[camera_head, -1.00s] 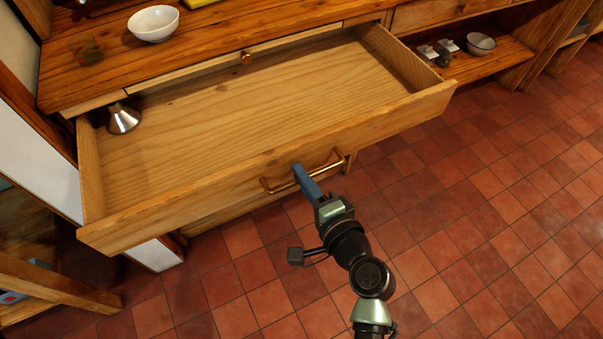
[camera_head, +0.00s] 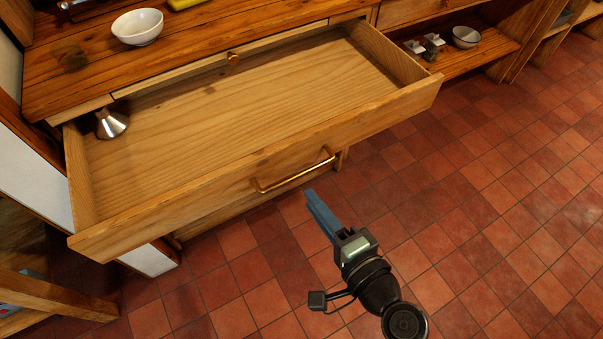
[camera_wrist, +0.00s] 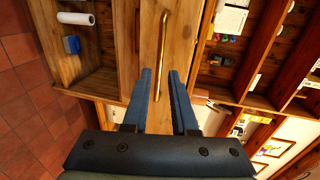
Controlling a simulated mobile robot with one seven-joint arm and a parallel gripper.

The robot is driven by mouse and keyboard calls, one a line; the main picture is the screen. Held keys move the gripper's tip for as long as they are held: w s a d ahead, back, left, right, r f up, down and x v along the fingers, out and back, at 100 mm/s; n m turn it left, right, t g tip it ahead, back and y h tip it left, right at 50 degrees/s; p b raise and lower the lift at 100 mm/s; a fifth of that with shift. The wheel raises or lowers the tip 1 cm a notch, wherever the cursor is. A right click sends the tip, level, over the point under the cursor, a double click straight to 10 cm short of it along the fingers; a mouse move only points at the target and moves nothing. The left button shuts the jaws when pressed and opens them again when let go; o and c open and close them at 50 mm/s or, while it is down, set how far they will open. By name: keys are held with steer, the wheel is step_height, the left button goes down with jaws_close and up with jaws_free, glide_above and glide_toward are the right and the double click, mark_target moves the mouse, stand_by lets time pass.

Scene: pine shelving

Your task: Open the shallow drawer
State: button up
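A wide wooden drawer (camera_head: 259,151) is pulled far out, its inside in full view. Its front bears a brass bar handle (camera_head: 293,173), which also shows upright in the wrist view (camera_wrist: 163,45). I cannot tell from the pictures alone which one is called shallow. My gripper (camera_head: 308,193) is in front of the handle, apart from it. In the wrist view its two blue fingers (camera_wrist: 160,73) are apart with nothing held between them.
A metal cone-shaped item (camera_head: 111,122) lies in the drawer's left back corner. A white bowl (camera_head: 138,27) stands on the countertop (camera_head: 190,48). An open shelf at right holds a small bowl (camera_head: 466,37) and small items. The tiled floor (camera_head: 480,220) at right is clear.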

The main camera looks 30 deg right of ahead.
steer(key=shift+v, duration=2.3)
steer(key=w+a+r+n+t, duration=0.2)
steer(key=w+a+r+n, duration=0.35)
steer(key=r, duration=0.85)
steer(key=w+a+r+n+t, duration=0.25)
steer(key=w+r+n, duration=0.45)
steer(key=w+r, duration=0.5)
steer(key=s+a+r+n+t+p, duration=0.1)
steer(key=s+a+r+n+t, duration=0.2)
steer(key=r, duration=0.7)
steer(key=s+a+r+t, duration=0.2)
steer(key=s+r, duration=0.2)
steer(key=r, duration=0.6)
steer(key=s+a+r+n+t+p, duration=0.1)
steer(key=s+a+r+n+t, duration=0.2)
steer(key=r, duration=0.7)
step_height(320, 180, up, 16)
steer(key=p, duration=1.6)
steer(key=shift+f+m+g+h, duration=0.2)
steer(key=shift+m+g+h, duration=0.15)
steer(key=shift+m, duration=0.1)
steer(key=shift+d, duration=0.15)
